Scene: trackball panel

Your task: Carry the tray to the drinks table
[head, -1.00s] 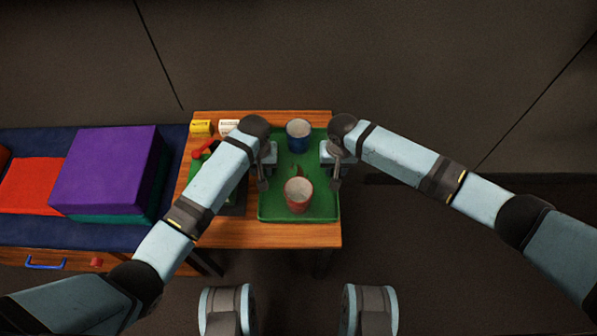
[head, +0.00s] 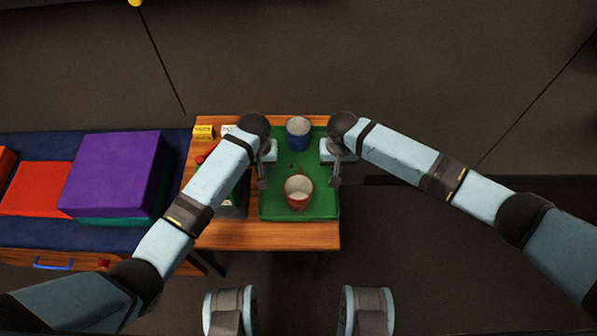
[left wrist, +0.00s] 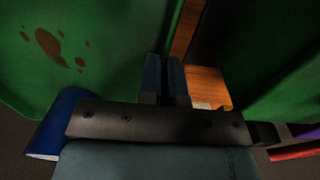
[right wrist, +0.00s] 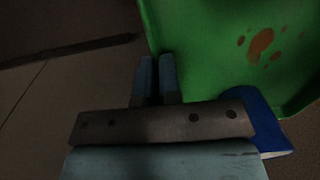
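The green tray (head: 270,207) is over the right part of a wooden table. On it stand a blue cup (head: 298,134) at the far end and a red cup (head: 299,193) with a pale inside at the near end. Brown spots (left wrist: 48,44) mark its floor between them. My left gripper (head: 263,178) is at the tray's left rim and my right gripper (head: 336,178) at its right rim. In the left wrist view (left wrist: 165,80) and right wrist view (right wrist: 156,80), the fingers are close together with the rim between them; the grip itself is partly hidden.
The wooden table (head: 220,237) also holds a yellow box (head: 203,132), a white box (head: 228,131) and a dark item partly under my left arm. A blue-topped bench (head: 25,232) with a purple box (head: 115,172) adjoins at left. Floor right of the table is clear.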

